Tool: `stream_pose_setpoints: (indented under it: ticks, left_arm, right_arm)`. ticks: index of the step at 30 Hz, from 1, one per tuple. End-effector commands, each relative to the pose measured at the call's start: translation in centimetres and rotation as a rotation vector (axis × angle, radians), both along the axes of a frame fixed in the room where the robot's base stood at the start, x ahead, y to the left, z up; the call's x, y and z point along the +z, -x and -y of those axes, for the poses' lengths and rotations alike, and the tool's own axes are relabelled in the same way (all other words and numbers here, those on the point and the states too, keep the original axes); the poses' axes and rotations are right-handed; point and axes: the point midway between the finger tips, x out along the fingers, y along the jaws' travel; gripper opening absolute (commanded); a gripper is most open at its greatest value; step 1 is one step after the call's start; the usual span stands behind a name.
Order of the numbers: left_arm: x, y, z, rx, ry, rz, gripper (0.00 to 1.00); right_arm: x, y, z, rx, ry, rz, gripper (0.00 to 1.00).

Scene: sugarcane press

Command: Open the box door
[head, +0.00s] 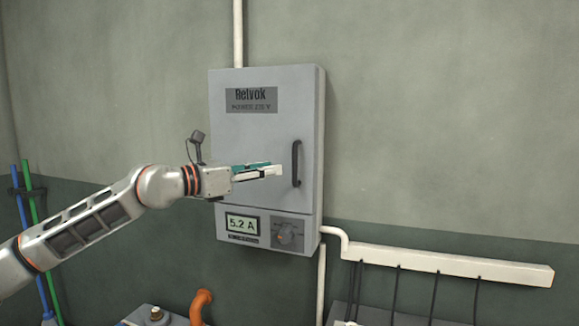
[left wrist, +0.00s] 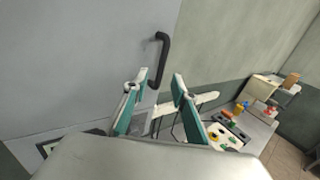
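The grey box (head: 265,130) hangs on the wall, and its door (head: 250,135) looks shut in the head view. A dark vertical handle (head: 296,163) is at the door's right side. It also shows in the left wrist view (left wrist: 163,50), beyond my fingertips and roughly in line with the gap between them. My left gripper (head: 278,171) is just left of the handle in the head view. In the left wrist view (left wrist: 161,76) its two fingers are apart with nothing held. Contact with the handle cannot be told. My right gripper is not in view.
A white conduit (head: 450,262) with hanging cables runs along the wall at right. An orange pipe (head: 200,306) stands below.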

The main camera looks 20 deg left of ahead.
Motion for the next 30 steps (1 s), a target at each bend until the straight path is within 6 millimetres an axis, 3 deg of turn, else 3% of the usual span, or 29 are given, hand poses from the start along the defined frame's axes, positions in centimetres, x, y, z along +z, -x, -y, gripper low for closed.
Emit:
stream_pose_setpoints:
  ticks: [12, 25, 28, 30]
  left_arm:
    - [0.2, -4.7, 3.7, -0.004, 0.003, 0.003, 0.27]
    - [0.0, -5.6, 4.3, -0.004, 0.003, 0.001, 0.27]
    - [0.0, -5.6, 4.3, -0.004, 0.003, 0.001, 0.01]
    - [0.0, -5.6, 4.3, -0.004, 0.003, 0.001, 0.00]
  right_arm:
    - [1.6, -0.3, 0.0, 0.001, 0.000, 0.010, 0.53]
    - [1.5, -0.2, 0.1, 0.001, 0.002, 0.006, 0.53]
    - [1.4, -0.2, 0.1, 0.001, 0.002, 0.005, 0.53]
    - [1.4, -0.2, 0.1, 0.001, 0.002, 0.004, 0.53]
